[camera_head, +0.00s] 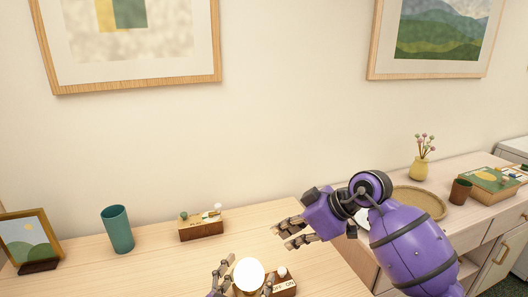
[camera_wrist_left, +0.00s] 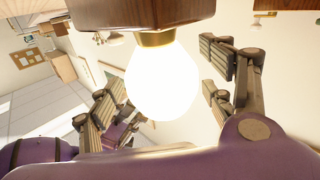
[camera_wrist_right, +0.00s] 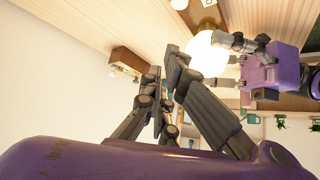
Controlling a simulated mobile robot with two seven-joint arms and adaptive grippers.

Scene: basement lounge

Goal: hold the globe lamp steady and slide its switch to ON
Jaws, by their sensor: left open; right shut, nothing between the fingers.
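The globe lamp has a bright white globe (camera_head: 248,274) with a brass collar, seen in the left wrist view, and a wooden base (camera_head: 285,287) lettered OFF and ON. A small pale knob (camera_head: 282,271) stands on the base; which letters it is set to I cannot tell. My left gripper (camera_head: 245,270) is open, with its fingers on either side of the globe. In the left wrist view the globe (camera_wrist_left: 160,82) is between the fingers, with gaps showing. My right gripper (camera_head: 281,236) is shut and empty, above and beyond the lamp's right side.
A wooden block with small knobs (camera_head: 201,226), a teal cup (camera_head: 117,230) and a picture frame (camera_head: 30,240) stand on the table's back left.

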